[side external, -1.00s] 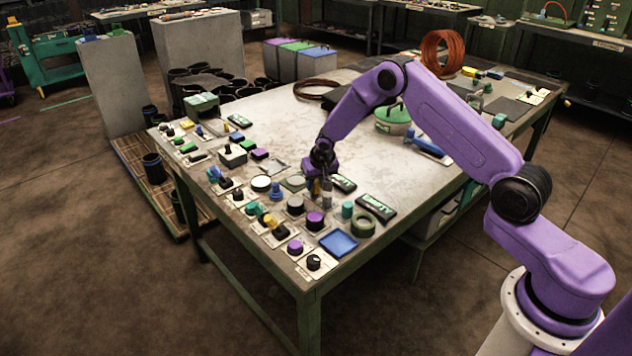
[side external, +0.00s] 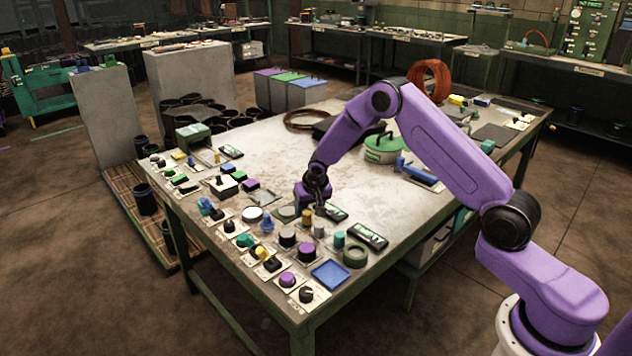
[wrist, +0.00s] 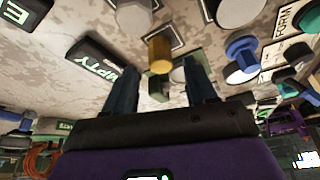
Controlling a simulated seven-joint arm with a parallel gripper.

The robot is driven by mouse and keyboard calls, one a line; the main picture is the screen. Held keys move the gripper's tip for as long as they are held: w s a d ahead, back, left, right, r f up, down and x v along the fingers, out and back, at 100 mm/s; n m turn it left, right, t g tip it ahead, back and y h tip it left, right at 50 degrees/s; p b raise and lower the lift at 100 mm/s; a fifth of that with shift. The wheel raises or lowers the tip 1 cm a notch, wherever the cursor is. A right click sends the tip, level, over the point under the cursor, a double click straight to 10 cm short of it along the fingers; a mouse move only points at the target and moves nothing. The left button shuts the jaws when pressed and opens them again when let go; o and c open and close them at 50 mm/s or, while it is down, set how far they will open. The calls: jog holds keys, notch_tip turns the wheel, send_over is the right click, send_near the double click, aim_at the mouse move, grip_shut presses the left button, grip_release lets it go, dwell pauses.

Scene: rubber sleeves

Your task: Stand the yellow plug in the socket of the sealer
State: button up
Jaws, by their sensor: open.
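The yellow plug (side external: 306,216) stands upright among the small parts near the front of the bench. In the wrist view the plug (wrist: 160,54) shows beyond my fingertips, roughly in line with the gap between them. My gripper (side external: 319,208) is just behind and to the right of the plug in the side view. In the wrist view its two fingers (wrist: 160,82) are spread, with nothing held between them. I cannot tell which part is the sealer or its socket, nor what the plug's base rests in.
A grey cylinder (side external: 319,231) stands close to the plug. A blue part (side external: 267,222), a dark knob (side external: 287,237) and a teal cylinder (side external: 339,239) are near. A blue tray (side external: 330,275) lies in front. The bench behind my gripper is mostly clear.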

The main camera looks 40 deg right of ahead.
jog(key=v, duration=1.4)
jog(key=shift+d+r, duration=0.2)
jog(key=s+a+r+n+g+y, duration=0.1)
jog(key=s+a+r+n, duration=0.1)
jog(key=s+a+n, duration=0.35)
jog(key=s+a+r+n+y, duration=0.1)
jog(key=s+a+r+n, duration=0.15)
jog(key=s+a, duration=0.6)
jog(key=s+d+r+n+g, duration=0.1)
jog(key=s+n, duration=0.3)
jog(key=s, duration=1.2)
jog(key=shift+s+d+r+g, duration=0.3)
jog(key=shift+d+r, duration=0.1)
jog(key=shift+d, duration=0.2)
jog(key=shift+o, duration=0.4)
jog(key=s+d+n+g, duration=0.1)
jog(key=s+d+n, duration=0.2)
jog(key=s, duration=0.8)
jog(key=shift+d+n, duration=0.15)
jog(key=shift+n, duration=0.75)
jog(key=shift+s, duration=0.1)
